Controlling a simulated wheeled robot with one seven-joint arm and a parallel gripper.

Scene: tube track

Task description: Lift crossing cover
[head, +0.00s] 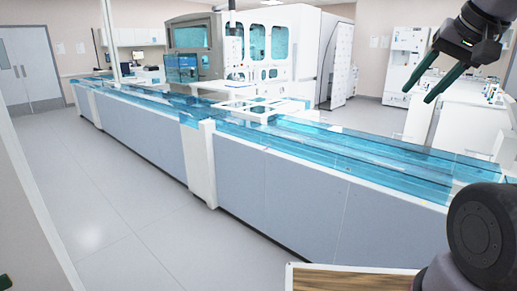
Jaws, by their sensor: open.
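A long tube track (300,186) runs from the back left to the right front, with grey side panels and translucent blue covers (345,150) along its top. Near the middle, a white-framed section (262,106) branches toward the large machine, and blue cover pieces lie around this crossing. I cannot tell the exact edges of the crossing cover there. My gripper (416,95) is at the upper right, open and empty, with its two dark green fingers pointing down and left. In the picture it is above and to the right of the crossing, apart from the track.
A large white analyser with blue windows (275,45) stands behind the track. White lab equipment (403,70) and a bench (470,120) are at the right. A wooden-topped surface (350,280) is at the bottom. The floor (120,215) in front of the track is clear.

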